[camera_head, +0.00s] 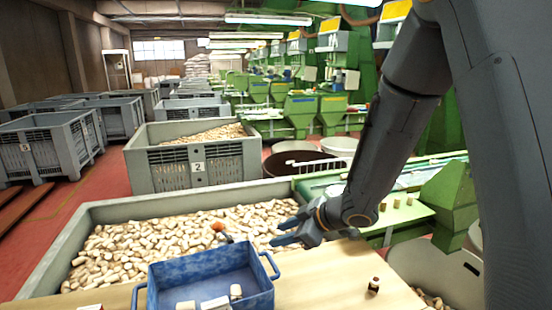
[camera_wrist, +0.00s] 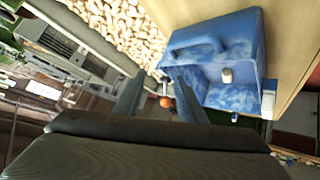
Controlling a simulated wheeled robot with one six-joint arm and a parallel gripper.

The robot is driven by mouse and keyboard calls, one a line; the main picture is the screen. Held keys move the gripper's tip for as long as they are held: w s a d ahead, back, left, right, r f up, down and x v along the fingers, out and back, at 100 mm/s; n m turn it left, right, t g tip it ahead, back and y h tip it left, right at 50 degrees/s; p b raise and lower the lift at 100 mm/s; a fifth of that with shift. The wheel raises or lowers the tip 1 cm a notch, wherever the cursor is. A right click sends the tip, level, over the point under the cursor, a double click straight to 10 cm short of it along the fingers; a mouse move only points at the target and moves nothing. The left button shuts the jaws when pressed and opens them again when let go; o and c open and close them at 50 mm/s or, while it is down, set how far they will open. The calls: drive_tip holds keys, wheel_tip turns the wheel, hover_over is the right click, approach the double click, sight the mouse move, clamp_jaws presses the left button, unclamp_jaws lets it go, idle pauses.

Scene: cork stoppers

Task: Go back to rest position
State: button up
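My gripper (camera_head: 283,231) hangs over the right part of the large grey crate of corks (camera_head: 75,235), to the right of the blue bin and above its level. In the wrist view its two fingers (camera_wrist: 158,98) stand apart with nothing held between them. The blue bin (camera_head: 165,277) sits on the wooden table and holds a few pale cork pieces. It also shows in the wrist view (camera_wrist: 250,45). A small orange-topped thing (camera_head: 219,227) is just behind the bin; in the wrist view it appears between the fingers, but farther off.
The wooden table (camera_head: 330,275) runs along the front. A small dark bottle-like thing (camera_head: 374,286) stands on its right part. A green machine (camera_head: 448,198) and a white round tub (camera_head: 435,270) are at the right. More grey crates (camera_head: 180,165) stand behind.

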drive_tip(key=s+d+m+h, duration=0.2)
drive_tip(key=d+m+h, duration=0.2)
drive_tip(key=d, duration=0.4)
drive_tip(key=s+d+m+h, duration=0.3)
drive_tip(key=d+m, duration=0.2)
drive_tip(key=d, duration=0.3)
drive_tip(key=s+d+m+g+h, duration=0.1)
drive_tip(key=s+m+g, duration=0.3)
drive_tip(key=s, duration=1.1)
drive_tip(key=shift+s+d+m, duration=0.35)
drive_tip(key=shift+s+m, duration=0.05)
drive_tip(key=shift+m, duration=0.3)
